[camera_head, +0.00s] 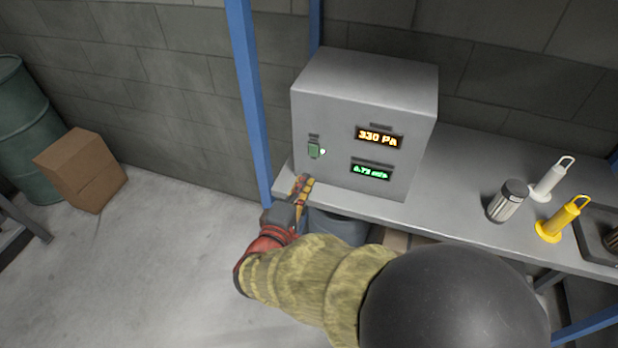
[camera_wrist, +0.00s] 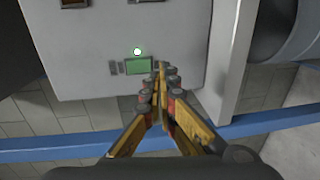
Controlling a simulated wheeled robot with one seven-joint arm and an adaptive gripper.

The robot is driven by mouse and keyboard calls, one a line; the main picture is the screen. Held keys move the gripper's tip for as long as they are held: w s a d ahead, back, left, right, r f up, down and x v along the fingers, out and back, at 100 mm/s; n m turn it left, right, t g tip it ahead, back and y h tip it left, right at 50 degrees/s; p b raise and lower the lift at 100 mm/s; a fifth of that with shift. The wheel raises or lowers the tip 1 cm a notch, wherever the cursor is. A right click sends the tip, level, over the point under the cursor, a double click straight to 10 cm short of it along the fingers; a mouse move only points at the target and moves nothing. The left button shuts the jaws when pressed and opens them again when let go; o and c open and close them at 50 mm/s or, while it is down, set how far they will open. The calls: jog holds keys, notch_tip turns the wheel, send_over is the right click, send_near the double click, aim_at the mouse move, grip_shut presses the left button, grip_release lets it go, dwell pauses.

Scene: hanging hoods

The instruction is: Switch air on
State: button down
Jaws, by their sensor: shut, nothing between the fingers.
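A grey control box (camera_head: 340,115) stands on the shelf. On its front is a green switch (camera_head: 314,150) with a small lit lamp beside it. An orange display (camera_head: 379,138) reads 330 Pa, and a green display (camera_head: 371,172) below it reads what looks like 0.73 m/s. My gripper (camera_head: 305,182) is shut and empty, just below the switch in the head view. Whether its tips touch the box front cannot be told.
The grey shelf (camera_head: 455,190) has blue posts (camera_head: 247,90). On its right stand a ribbed metal canister (camera_head: 508,201), a white handled object (camera_head: 552,180) and a yellow handled object (camera_head: 563,219). A carton (camera_head: 82,170) and green drum (camera_head: 25,130) stand far left.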

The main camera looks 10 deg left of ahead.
jog(key=s+a+f+p, duration=0.1)
jog(key=s, duration=0.6)
jog(key=shift+s+p, duration=0.3)
